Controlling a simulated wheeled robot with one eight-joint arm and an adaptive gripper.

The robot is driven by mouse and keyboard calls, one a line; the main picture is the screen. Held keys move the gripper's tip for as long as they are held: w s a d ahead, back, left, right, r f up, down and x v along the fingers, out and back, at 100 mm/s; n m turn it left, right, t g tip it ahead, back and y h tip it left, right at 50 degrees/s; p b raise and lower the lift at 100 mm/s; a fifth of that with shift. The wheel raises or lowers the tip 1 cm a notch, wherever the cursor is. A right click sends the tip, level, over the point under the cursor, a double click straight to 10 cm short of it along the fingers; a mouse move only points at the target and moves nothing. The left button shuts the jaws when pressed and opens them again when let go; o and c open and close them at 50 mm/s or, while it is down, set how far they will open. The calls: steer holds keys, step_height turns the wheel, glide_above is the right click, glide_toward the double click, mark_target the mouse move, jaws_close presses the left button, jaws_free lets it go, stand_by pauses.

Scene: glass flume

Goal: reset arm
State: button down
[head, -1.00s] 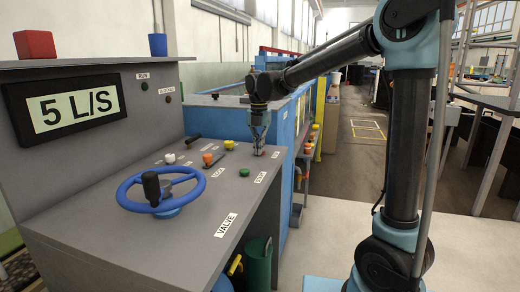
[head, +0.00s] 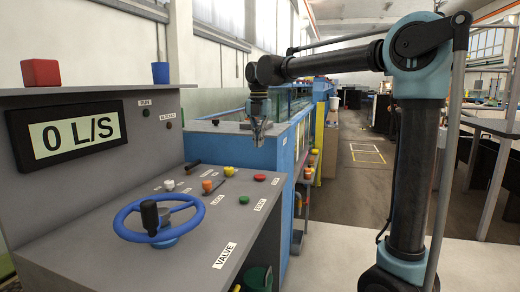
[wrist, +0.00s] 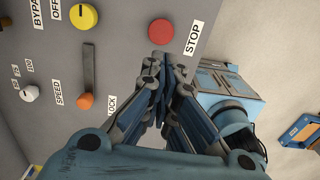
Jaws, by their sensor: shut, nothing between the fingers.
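My gripper (head: 258,133) is shut and empty. In the head view it hangs in the air above the far right part of the grey control console (head: 190,240), clear of its top. In the wrist view my gripper (wrist: 165,88) points down toward the red stop button (wrist: 160,31), which sits beside the "STOP" label. The red button (head: 260,177) also shows in the head view, below my gripper. My arm reaches out from its upright part at the right.
The console carries a blue valve wheel (head: 157,220), a green button (head: 243,200), an orange knob (head: 207,185) and a yellow knob (head: 228,170). The display (head: 75,136) reads 0 L/S. Floor is open at right.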

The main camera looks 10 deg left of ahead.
stand_by(0.3)
steer(key=s+d+f+m, duration=0.25)
steer(key=d+m, duration=0.25)
steer(key=d, duration=0.3)
steer(key=s+d+f+m+t, duration=0.1)
steer(key=s+d+f+m, duration=0.15)
steer(key=d+m, duration=0.5)
steer(key=s+d+f+m, duration=0.1)
steer(key=d+f+m, duration=0.2)
steer(key=d, duration=0.7)
steer(key=s+d+f+m, duration=0.7)
steer(key=s+f+m, duration=0.1)
steer(key=f+m, duration=0.1)
steer(key=s+d+f+m+t, duration=0.1)
steer(key=s+d+f+m, duration=0.7)
steer(key=f+m, duration=0.2)
steer(key=shift+d+f, duration=0.25)
steer(key=shift+f, duration=0.6)
steer(key=shift+m, duration=0.25)
steer(key=shift+w+f, duration=0.2)
steer(key=shift+w, duration=0.2)
